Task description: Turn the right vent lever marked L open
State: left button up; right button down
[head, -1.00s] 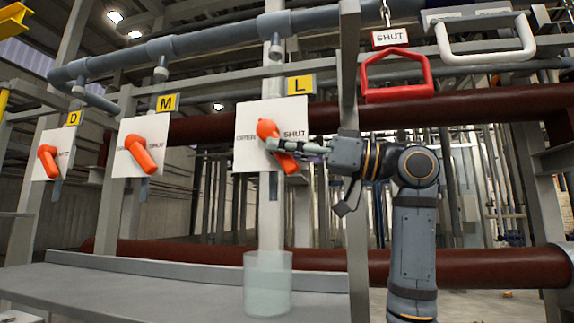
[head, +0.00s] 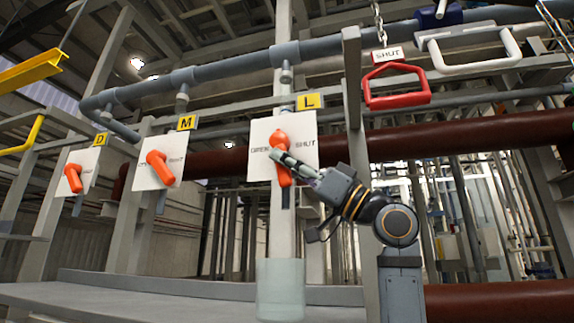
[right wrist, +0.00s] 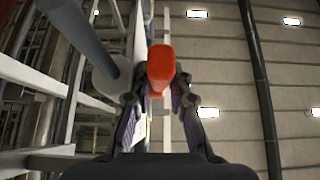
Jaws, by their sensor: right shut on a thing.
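The orange lever (head: 281,150) is on a white plate (head: 302,165) marked OPEN on the left and SHUT on the right, under a yellow tag L (head: 309,101). Its handle now hangs nearly straight down. My right gripper (head: 290,160) comes from the lower right and is shut on the lever's handle. In the right wrist view the red-orange lever end (right wrist: 161,66) stands between the two fingers (right wrist: 160,105). The fingers hide part of the handle in the head view. My left gripper is not in view.
Similar orange levers stand left under tags M (head: 187,123) and D (head: 101,139). A clear container (head: 281,289) stands below lever L on a grey ledge (head: 180,298). A red handle (head: 397,87) with a SHUT tag and a grey post (head: 357,150) are right of lever L.

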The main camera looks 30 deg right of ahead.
jog(key=c, duration=1.5)
grip_release()
jog(key=shift+d, duration=0.1)
jog(key=shift+s+d+f, duration=0.15)
jog(key=shift+f, duration=0.1)
jog(key=shift+g, duration=0.3)
jog(key=v, duration=0.6)
jog(key=shift+s+d+f, duration=0.1)
jog(key=shift+s+f, duration=0.15)
jog(key=shift+s, duration=0.05)
